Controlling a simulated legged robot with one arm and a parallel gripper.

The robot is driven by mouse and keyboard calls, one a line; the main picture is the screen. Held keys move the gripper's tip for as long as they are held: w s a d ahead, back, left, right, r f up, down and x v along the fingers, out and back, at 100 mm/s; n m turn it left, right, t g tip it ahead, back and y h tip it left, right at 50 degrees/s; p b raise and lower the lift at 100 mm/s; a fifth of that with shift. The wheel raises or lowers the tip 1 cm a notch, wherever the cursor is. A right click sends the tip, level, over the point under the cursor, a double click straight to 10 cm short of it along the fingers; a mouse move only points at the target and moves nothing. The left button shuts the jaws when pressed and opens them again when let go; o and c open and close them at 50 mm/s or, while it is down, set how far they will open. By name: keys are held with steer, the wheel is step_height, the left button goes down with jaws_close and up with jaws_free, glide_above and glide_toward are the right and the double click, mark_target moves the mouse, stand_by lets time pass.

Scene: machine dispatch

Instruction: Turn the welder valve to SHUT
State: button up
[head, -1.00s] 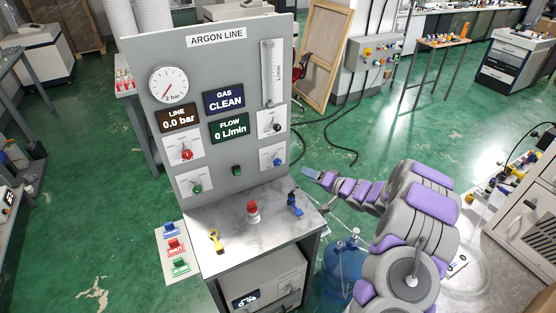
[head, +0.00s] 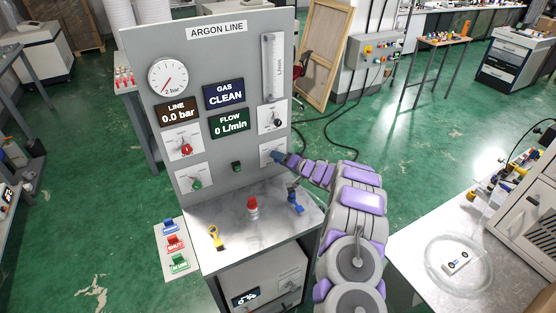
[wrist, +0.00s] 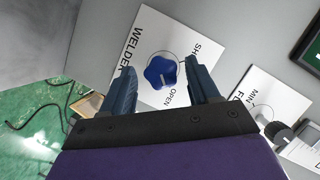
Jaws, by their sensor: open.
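The welder valve is a blue lobed knob (wrist: 160,72) on a white plate (wrist: 137,45) marked WELDER, SHUT and OPEN in the wrist view. I cannot tell which mark the knob points to. My gripper (wrist: 160,80) is open, with one dark blue finger on each side of the knob. Whether the fingers touch it is unclear. In the head view my gripper (head: 279,158) is at the lower right of the grey ARGON LINE panel (head: 215,60), in front of the welder plate (head: 265,149), and mostly hides the knob.
A black knob (head: 277,118) sits just above on the panel. A red knob (head: 186,149) and a green knob (head: 196,184) are at left. On the shelf below stand a red button (head: 252,208), a blue-handled fitting (head: 295,202) and a yellow key-like piece (head: 214,236).

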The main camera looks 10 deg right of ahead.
steer(key=shift+x, duration=0.8)
steer(key=shift+s, duration=0.1)
steer(key=c, duration=1)
